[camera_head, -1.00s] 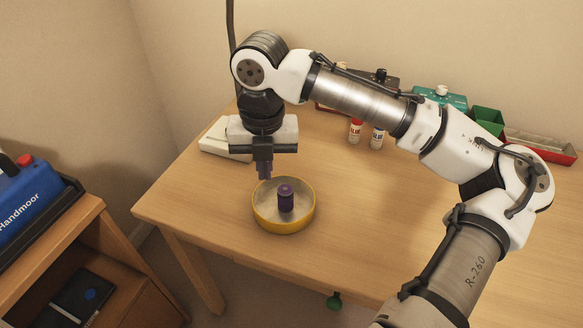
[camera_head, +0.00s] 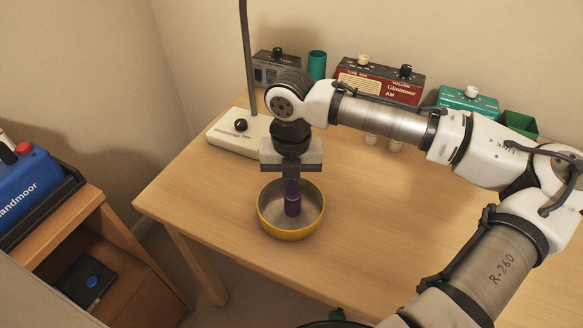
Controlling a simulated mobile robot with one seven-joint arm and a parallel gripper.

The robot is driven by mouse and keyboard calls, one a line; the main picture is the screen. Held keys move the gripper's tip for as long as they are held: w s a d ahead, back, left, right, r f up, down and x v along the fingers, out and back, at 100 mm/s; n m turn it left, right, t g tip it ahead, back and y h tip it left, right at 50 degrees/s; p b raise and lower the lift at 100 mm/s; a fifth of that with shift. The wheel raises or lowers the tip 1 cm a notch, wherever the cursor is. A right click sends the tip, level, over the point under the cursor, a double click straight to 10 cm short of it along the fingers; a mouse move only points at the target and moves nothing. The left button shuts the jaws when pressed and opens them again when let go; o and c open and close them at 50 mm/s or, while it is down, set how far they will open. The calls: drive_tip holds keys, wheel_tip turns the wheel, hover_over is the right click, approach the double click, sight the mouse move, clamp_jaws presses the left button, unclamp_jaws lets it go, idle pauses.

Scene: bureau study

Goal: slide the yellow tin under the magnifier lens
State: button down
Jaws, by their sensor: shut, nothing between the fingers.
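The yellow tin (camera_head: 290,234) is a round, shallow, open tin standing on the desk near its front left part. A dark purple spool-like piece (camera_head: 292,208) stands upright inside it. My gripper (camera_head: 291,190) points down over the back half of the tin, its fingers shut and empty. The fingertips overlap the top of the purple piece in the picture; I cannot tell whether they touch it. The magnifier's white base (camera_head: 237,140) with a black knob stands behind and left of the tin, and its dark stem (camera_head: 247,60) rises out of view. The lens is not in view.
Along the wall stand a grey box (camera_head: 275,67), a teal cup (camera_head: 317,65), a red radio (camera_head: 378,82), a teal device (camera_head: 467,101) and a green bin (camera_head: 520,124). Small bottles (camera_head: 396,146) are partly hidden behind my arm. The desk (camera_head: 215,195) is clear left of the tin.

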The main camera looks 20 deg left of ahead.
drive_tip(key=shift+f, duration=0.4)
drive_tip(key=shift+w, duration=0.1)
drive_tip(key=shift+w+a+r+p, duration=0.15)
drive_tip(key=shift+w+r+p, duration=0.05)
drive_tip(key=shift+w+p, duration=0.1)
drive_tip(key=w, duration=0.1)
drive_tip(key=w+a+p, duration=0.2)
drive_tip(key=w, duration=0.1)
drive_tip(key=shift+w, duration=0.1)
drive_tip(key=shift+w+f, duration=0.2)
drive_tip(key=shift+w, duration=0.15)
